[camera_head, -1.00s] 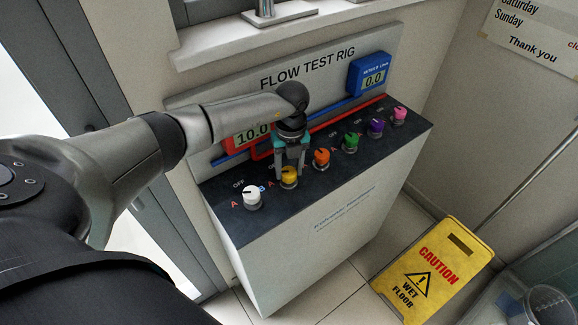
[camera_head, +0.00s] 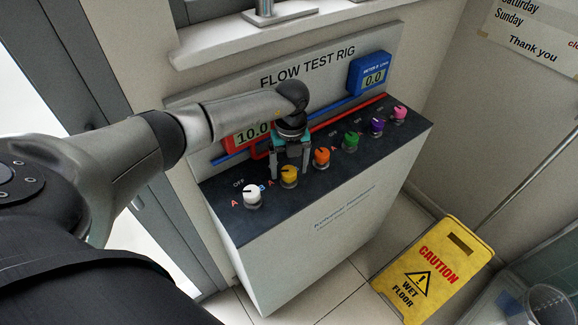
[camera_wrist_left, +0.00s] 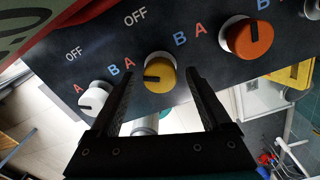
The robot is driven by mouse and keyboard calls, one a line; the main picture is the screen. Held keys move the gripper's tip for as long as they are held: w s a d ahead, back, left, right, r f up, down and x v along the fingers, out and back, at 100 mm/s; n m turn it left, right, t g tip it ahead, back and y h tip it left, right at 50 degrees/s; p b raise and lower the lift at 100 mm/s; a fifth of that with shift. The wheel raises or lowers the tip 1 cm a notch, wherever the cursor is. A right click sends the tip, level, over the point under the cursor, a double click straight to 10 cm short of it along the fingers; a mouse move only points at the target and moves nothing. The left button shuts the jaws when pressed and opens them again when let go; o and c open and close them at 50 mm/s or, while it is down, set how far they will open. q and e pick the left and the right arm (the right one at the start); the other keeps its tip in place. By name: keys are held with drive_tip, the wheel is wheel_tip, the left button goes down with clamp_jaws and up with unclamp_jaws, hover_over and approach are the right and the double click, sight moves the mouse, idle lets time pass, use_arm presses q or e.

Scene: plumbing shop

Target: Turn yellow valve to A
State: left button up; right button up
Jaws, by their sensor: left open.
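The yellow valve (camera_head: 289,177) is a round knob on the dark sloped top of the test rig, between the white and orange knobs. My left gripper (camera_head: 291,176) is over it with its fingers spread, one on each side. In the left wrist view the yellow valve (camera_wrist_left: 160,72) shows between the open fingertips (camera_wrist_left: 158,78), with visible gaps on both sides. Its black mark lies on the left side of the knob, roughly towards the red A (camera_wrist_left: 128,64). OFF is printed above it and a blue B to its right. My right gripper is out of view.
The white knob (camera_head: 252,195) and orange knob (camera_head: 321,157) stand close on either side. Green, purple and pink knobs follow to the right. The red meter (camera_head: 251,135) reads 10.0 and the blue meter (camera_head: 369,74) reads 0.0. A yellow wet-floor sign (camera_head: 433,272) stands at right.

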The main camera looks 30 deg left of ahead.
sight(290, 170)
use_arm(q)
wheel_tip(290, 170, up, 15)
drive_tip(key=shift+w, duration=0.15)
drive_tip(key=shift+d, duration=0.1)
idle(0.5)
